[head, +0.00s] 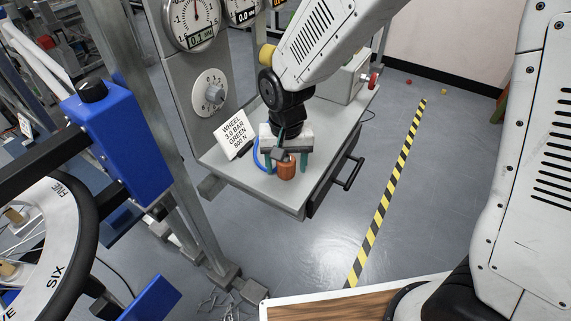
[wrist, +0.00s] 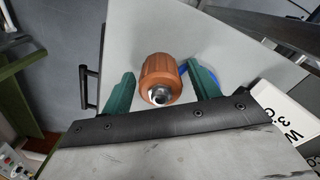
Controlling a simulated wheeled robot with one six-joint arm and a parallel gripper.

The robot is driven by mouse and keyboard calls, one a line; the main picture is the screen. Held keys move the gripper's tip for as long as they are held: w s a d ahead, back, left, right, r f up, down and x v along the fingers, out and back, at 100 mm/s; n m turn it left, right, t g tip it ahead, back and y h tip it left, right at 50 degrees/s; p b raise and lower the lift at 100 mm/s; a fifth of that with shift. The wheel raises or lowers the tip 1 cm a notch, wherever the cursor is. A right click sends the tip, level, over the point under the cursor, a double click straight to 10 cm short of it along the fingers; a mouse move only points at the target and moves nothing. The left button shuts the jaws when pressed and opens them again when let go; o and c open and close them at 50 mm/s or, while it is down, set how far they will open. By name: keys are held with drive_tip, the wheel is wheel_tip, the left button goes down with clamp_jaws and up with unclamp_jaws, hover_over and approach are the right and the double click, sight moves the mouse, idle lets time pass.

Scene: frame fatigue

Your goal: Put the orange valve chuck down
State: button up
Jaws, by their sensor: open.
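The orange valve chuck (head: 286,169) stands on the grey shelf top (head: 290,197) near its front edge. In the wrist view the chuck (wrist: 160,78) shows a ribbed orange body and a metal end, and it sits between the two green fingers. My gripper (head: 287,163) is open around the chuck; in the wrist view (wrist: 160,90) there is a gap on each side of it. A blue hose (head: 258,156) curves beside the chuck, partly hidden by my gripper.
A white sign (head: 234,134) with printed text stands at the shelf's left. A panel with gauges (head: 196,22) and a dial (head: 211,92) rises behind it. A drawer handle (head: 349,172) sticks out at the shelf's right side. The floor by the striped tape (head: 385,198) is clear.

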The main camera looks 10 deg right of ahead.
sight(288, 159)
wheel_tip(288, 159, up, 11)
drive_tip(key=shift+f, duration=0.1)
drive_tip(key=s+d+r, duration=0.6)
drive_tip(key=d+r, duration=0.2)
drive_tip(key=d, duration=0.4)
drive_tip(key=s+d+r+t, duration=0.1)
drive_tip(key=s+d, duration=0.7)
drive_tip(key=s, duration=0.5)
drive_tip(key=shift+s+d+n, duration=0.3)
drive_tip(key=shift+n, duration=0.1)
